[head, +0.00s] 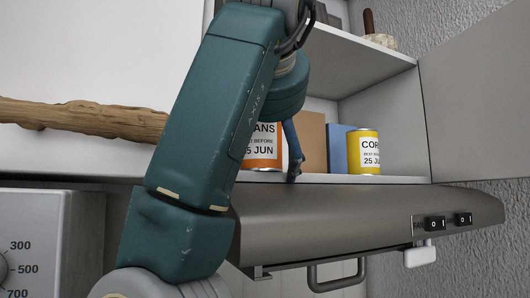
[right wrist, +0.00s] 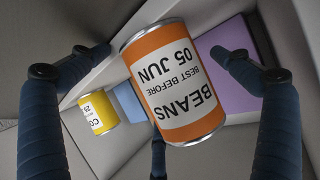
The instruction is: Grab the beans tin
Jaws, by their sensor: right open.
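The beans tin (head: 265,153) is orange with a white label and stands on the cabinet's lower shelf, partly hidden behind my right arm in the head view. In the right wrist view the beans tin (right wrist: 178,88) fills the middle, its label upside down. My right gripper (right wrist: 170,55) is open, with a finger on either side of the tin and another finger below it in the picture. I see no clear contact. In the head view a finger of the right gripper (head: 293,150) shows just right of the tin. My left gripper is out of view.
A yellow corn tin (head: 365,153) stands farther right on the same shelf. A blue box (head: 339,148) and a brown box (head: 312,142) stand behind.

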